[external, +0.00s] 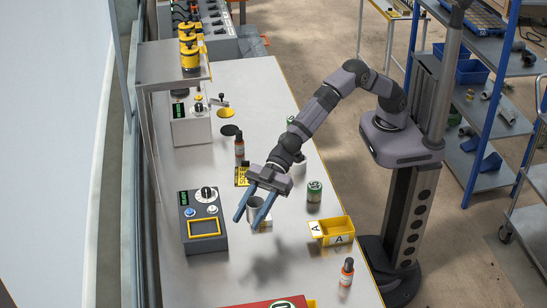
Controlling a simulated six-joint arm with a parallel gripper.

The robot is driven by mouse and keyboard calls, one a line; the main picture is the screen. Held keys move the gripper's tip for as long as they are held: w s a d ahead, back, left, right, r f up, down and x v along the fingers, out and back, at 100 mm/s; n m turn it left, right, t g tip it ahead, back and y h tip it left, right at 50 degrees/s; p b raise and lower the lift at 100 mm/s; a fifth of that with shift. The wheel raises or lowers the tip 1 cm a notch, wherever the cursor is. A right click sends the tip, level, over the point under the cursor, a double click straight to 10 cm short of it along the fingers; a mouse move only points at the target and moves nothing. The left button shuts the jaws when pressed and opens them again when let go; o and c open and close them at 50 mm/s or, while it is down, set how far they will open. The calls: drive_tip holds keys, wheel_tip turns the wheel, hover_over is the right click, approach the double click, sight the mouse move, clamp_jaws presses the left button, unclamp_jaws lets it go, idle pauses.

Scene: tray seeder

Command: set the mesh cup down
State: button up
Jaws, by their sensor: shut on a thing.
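The mesh cup (254,203) is a small grey cylinder, partly hidden between the blue fingers of my gripper (251,215). My gripper points down toward the front of the picture and is shut on the cup. The cup looks roughly upright. It appears over the grey bench top (190,275), but I cannot tell from this view how high above it.
A dark control box (203,222) stands left of my gripper. A green-labelled jar (314,192), a yellow bin (332,231) marked A and an orange-red bottle (346,273) stand to the right. Another such bottle (239,146) stands behind. The bench between control box and bin is mostly clear.

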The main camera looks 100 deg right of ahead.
drive_tip(key=shift+d+f+m+t+h, duration=0.2)
drive_tip(key=shift+m+t+h, duration=0.1)
drive_tip(key=shift+w+f+b, duration=0.1)
drive_tip(key=shift+f+b, duration=0.85)
drive_tip(key=shift+f, duration=4.05)
drive_tip(key=shift+f, duration=0.1)
drive_tip(key=o, duration=1.1)
drive_tip(key=shift+c, duration=0.2)
